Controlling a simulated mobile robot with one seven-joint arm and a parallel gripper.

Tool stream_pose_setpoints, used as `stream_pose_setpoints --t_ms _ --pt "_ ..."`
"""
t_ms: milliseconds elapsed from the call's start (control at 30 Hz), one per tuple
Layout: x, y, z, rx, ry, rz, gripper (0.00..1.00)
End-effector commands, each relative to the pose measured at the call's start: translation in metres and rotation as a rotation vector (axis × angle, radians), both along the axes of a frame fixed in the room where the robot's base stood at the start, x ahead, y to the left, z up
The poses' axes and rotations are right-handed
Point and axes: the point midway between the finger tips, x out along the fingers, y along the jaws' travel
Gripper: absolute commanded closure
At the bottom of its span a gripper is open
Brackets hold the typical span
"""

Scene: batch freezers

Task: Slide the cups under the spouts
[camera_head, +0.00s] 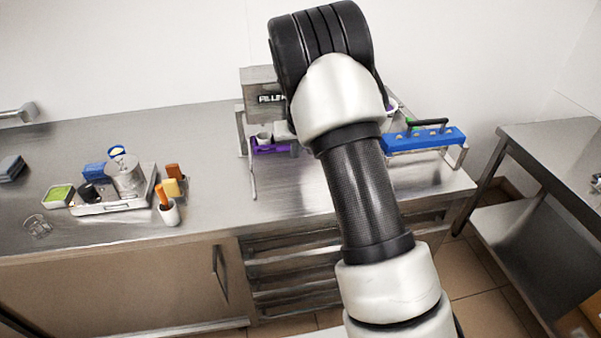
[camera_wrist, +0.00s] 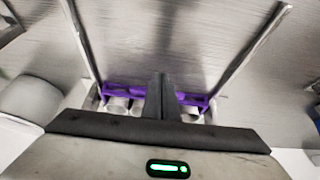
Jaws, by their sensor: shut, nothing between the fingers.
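A purple cup holder (camera_head: 272,149) stands on the steel counter below a grey box with partly hidden lettering (camera_head: 262,95). A grey cup (camera_head: 264,137) shows in the holder's left part; the rest is behind my arm. In the wrist view the purple holder (camera_wrist: 125,90) lies across the picture, with pale cups to the left (camera_wrist: 117,105) and right (camera_wrist: 190,112). My gripper (camera_wrist: 160,76) is shut and empty, its fingers overlapping the holder's middle. I cannot tell whether they touch it. The spouts are not clearly visible.
Thin metal legs (camera_head: 252,180) stand around the holder. A blue rack with a black handle (camera_head: 425,138) is on the right. A tray of containers (camera_head: 115,205), a white cup with orange-handled tools (camera_head: 168,212) and a clear glass (camera_head: 38,227) are on the left. The counter between is clear.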

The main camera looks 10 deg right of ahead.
Motion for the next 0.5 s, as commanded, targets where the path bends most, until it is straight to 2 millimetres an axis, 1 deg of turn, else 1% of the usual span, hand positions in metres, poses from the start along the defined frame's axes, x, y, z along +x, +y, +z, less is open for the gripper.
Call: stream_pose_setpoints --t_ms 33,200,500 --pt "-0.002 0.000 0.005 0.001 -0.001 0.000 1.00" --pt "-0.008 0.000 0.015 0.001 -0.001 0.000 1.00" --pt "-0.017 0.000 0.028 0.000 0.000 0.000 1.00"
